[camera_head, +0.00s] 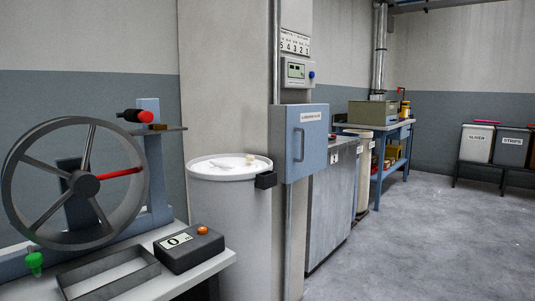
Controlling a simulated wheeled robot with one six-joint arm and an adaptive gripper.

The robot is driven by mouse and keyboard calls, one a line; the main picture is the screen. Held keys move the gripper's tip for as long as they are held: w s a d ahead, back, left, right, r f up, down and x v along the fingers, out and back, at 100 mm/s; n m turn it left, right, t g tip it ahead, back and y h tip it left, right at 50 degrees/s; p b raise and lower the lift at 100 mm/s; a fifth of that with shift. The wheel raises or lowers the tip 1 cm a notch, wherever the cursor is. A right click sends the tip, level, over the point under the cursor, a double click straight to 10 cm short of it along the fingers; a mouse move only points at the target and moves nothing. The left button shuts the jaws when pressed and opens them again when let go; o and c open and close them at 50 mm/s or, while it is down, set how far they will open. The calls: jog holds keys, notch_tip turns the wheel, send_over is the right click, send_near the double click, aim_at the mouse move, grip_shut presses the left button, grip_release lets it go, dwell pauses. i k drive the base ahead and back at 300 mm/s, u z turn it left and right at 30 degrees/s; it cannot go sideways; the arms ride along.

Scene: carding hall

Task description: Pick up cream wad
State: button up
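A small cream lump (250,159), which looks like the cream wad, sits at the back right of the white top of a tall, round, pale can (229,215). It is small in this view, and I cannot tell whether it lies on the white material or against the rim. My gripper is not in view.
A black block (266,180) is fixed on the can's right rim. A wall column and blue cabinet (307,140) stand close behind and right. At left, a bench holds a large spoked wheel (76,182), a scale-like box (189,247) and an empty tray (108,275). The right floor is clear.

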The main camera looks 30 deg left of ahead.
aim_at(249, 158)
jog(key=i, duration=3.2)
jog(key=u, duration=3.75)
